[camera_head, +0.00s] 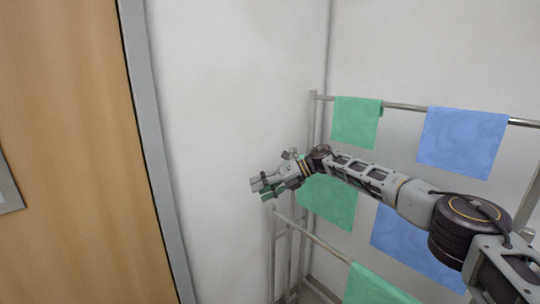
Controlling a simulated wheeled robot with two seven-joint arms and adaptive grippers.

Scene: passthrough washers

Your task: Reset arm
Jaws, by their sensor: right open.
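My right arm comes in from the lower right and stretches out to the left. My right gripper (262,189) is open, in front of the white wall and beside the left end of the drying rack. I see nothing held between its fingers. My left gripper is not in view.
A metal drying rack (402,106) stands at the right. Green cloths (357,122) and blue cloths (461,141) hang on its rails; my arm partly covers some. A wooden door (65,150) with a grey frame (150,150) is at the left. Bare white wall (230,80) lies between.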

